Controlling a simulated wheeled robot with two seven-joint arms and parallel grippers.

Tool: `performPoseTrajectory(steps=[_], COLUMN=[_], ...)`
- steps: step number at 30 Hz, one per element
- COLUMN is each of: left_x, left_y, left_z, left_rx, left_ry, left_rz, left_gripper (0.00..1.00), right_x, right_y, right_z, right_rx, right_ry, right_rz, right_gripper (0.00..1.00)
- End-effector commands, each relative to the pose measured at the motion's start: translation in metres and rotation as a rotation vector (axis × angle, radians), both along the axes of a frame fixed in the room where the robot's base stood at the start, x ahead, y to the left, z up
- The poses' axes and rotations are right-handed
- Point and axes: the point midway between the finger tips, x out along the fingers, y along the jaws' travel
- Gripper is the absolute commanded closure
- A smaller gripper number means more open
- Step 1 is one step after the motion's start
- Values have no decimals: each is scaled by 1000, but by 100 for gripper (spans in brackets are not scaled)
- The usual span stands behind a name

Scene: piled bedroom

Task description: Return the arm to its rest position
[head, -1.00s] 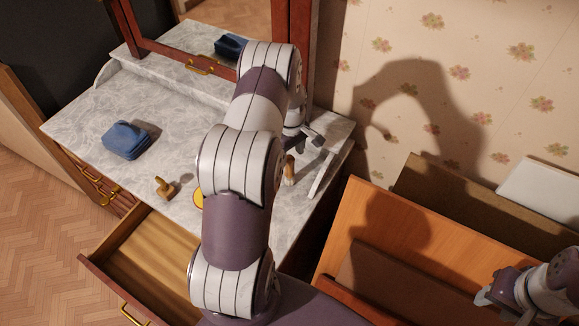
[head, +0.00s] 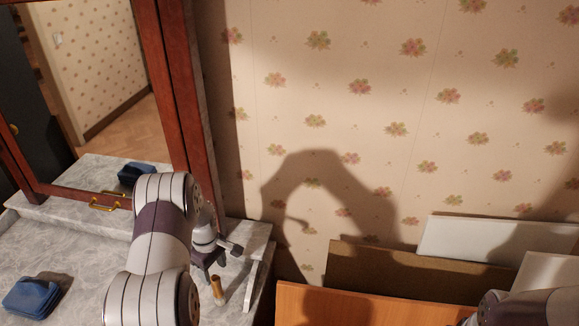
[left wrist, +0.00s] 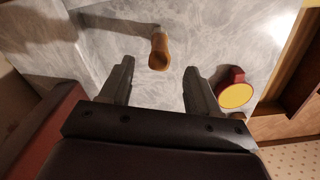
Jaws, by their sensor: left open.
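My left arm (head: 160,235) reaches in from the lower left of the head view, over the marble-topped dresser (head: 70,255). Its gripper (head: 223,262) hangs above the top near the dresser's right edge. In the left wrist view the two fingers of this gripper (left wrist: 158,68) are apart with nothing between them. A small wooden piece (left wrist: 160,50) stands on the marble beyond the fingertips; it also shows below the gripper in the head view (head: 217,291). My right arm (head: 530,309) shows only at the lower right edge, and its fingers cannot be made out.
A blue case (head: 32,299) lies on the dresser at left. A framed mirror (head: 95,85) rises behind. A red and yellow round object (left wrist: 235,92) lies right of the fingers in the wrist view. Boards, including an orange one (head: 370,305), lean near the flowered wall (head: 400,130).

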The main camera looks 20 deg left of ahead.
Motion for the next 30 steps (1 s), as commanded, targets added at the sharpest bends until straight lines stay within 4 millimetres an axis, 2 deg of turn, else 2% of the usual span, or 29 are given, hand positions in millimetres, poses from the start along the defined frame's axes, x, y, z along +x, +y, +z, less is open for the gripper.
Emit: performPoseTrajectory(steps=[4, 5, 6, 7, 11, 15, 18, 19, 23, 30], left_x=[1, -8, -25, -35, -74, -126, -160, -166, -161, -161], left_y=[0, -4, -12, -18, -73, -138, -173, -180, -197, -198], left_z=[-1, -5, -9, -6, 9, 26, 29, 29, 40, 43], left_rx=[3, -6, -25, -35, -50, -22, 17, 31, 81, 77], left_ry=[-6, 10, 38, 49, 54, 19, -25, -42, -107, -102], left_rz=[-104, -161, -255, -327, -723, -1121, -1289, -1318, -1388, -1390], left_gripper=[38, 38, 38, 38, 38, 38, 38, 38, 38, 38], right_x=[0, 0, 0, 0, 0, 0, 0, 0, 0, 0], right_y=[0, 0, 0, 0, 0, 0, 0, 0, 0, 0], right_z=[0, 0, 0, -1, -37, -82, -111, -118, -126, -121], right_rx=[0, 0, 0, 0, 0, 0, 0, 0, 0, 0], right_ry=[0, 0, 0, 0, 0, 1, 1, 1, 0, -1], right_rz=[0, 0, 0, 0, 0, 0, 0, 0, 0, 0], right_gripper=[57, 57, 57, 57, 57, 57, 57, 57, 57, 57])
